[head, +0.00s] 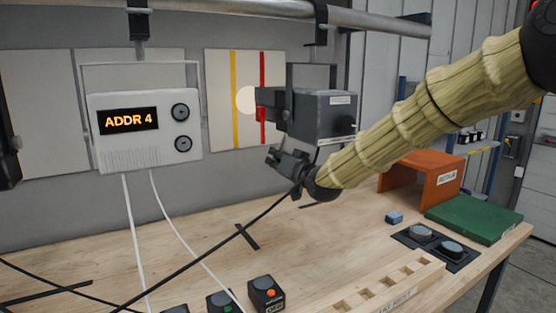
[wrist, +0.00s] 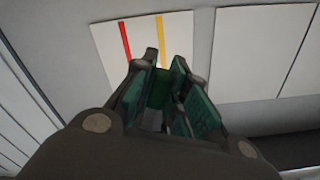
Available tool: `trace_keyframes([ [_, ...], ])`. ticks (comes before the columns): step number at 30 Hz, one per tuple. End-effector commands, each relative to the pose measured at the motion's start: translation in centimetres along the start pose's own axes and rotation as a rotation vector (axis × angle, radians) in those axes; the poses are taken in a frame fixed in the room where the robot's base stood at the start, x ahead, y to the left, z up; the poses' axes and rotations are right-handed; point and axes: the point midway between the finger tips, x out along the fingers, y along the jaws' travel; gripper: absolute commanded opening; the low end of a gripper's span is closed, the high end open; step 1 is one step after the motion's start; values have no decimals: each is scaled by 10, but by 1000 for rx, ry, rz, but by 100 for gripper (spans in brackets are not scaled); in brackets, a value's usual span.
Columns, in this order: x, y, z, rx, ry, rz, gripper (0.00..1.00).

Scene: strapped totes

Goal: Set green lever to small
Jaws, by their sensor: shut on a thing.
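My gripper (head: 282,158) is in front of the back wall, just below and left of a grey labelled box (head: 328,115). In the wrist view my gripper (wrist: 165,80) has its fingers close together around a dark green piece (wrist: 158,92). I cannot tell whether this piece is the green lever, as the fingers and their green pads hide much of it. No green lever shows clearly in the head view, and no mark reading small can be made out.
A white display box (head: 150,155) reads ADDR 4. Button boxes (head: 266,293) stand at the workbench's front edge. A slotted wooden block (head: 390,285), round dark buttons (head: 436,240), a green mat (head: 480,217) and an orange stand (head: 425,175) are to the right. A black cable crosses the bench.

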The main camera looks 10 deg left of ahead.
Motion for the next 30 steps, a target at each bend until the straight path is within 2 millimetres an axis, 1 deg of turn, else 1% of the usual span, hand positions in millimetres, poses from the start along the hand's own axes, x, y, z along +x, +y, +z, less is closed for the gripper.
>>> trace_keyframes([
  [1, 1, 0, -12, 0, 18, 0, 0],
  [5, 1, 0, -12, -1, 18, -1, 0],
  [6, 1, 0, -11, -1, 17, -1, 22],
  [9, 1, 0, -8, -1, 12, -1, 38],
  [17, 2, -2, -3, -1, 5, -3, 38],
  [21, -3, -1, -2, -1, 3, -2, 38],
  [26, -22, -2, -1, 1, 1, -3, 38],
  [30, -48, -2, -2, 0, 2, -4, 38],
])
